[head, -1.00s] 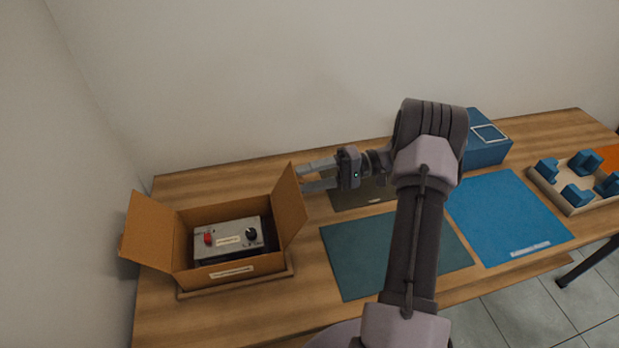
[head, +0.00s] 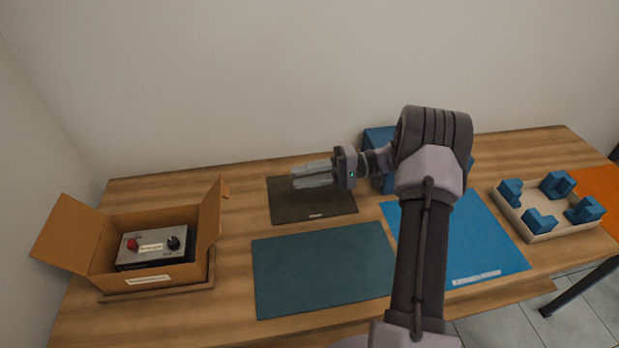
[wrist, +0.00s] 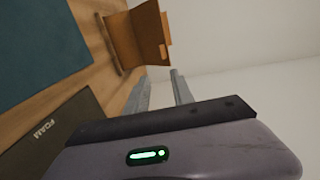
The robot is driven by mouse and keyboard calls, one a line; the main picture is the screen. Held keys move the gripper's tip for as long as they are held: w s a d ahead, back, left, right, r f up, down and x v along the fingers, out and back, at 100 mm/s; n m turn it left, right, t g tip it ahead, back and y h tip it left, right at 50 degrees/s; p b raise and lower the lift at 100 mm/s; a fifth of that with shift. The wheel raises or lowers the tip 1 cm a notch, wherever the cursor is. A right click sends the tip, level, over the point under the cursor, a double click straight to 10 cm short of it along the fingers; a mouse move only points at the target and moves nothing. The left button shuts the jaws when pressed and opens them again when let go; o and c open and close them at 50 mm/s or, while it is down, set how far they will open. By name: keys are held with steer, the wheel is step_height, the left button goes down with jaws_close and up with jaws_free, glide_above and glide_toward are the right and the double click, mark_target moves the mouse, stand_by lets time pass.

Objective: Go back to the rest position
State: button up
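My gripper (head: 298,177) is held above the dark mat at the back of the table, with its fingers pointing left. It is empty, and a gap shows between the two fingers in the wrist view (wrist: 160,90). The open cardboard box (head: 150,284) stands at the left of the table, well apart from the gripper. A grey device (head: 153,246) with a red button and a black knob sits in it. The box also shows in the wrist view (wrist: 135,38).
The dark mat (head: 290,205), labelled FOAM, a teal mat (head: 322,270) and a blue mat (head: 480,235) lie on the table. A blue box (head: 377,143) is partly hidden behind my arm. A tray (head: 545,232) with blue blocks stands right. A wall rises behind.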

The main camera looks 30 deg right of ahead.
steer(key=shift+w+a, duration=0.1)
steer(key=shift+a, duration=0.1)
steer(key=s+a+r+n+g+h, duration=0.1)
steer(key=s+a+r+g+h, duration=0.15)
steer(key=s+a+r, duration=0.35)
steer(key=s+a+r+g+h, duration=0.2)
steer(key=s+a+r+h, duration=0.15)
steer(key=a, duration=0.35)
steer(key=s+a+r+m+t+h, duration=0.2)
steer(key=s+t+h, duration=0.3)
steer(key=s, duration=1)
steer(key=a+h, duration=0.1)
steer(key=h, duration=0.2)
steer(key=shift+s+r, duration=0.25)
steer(key=shift+s, duration=0.1)
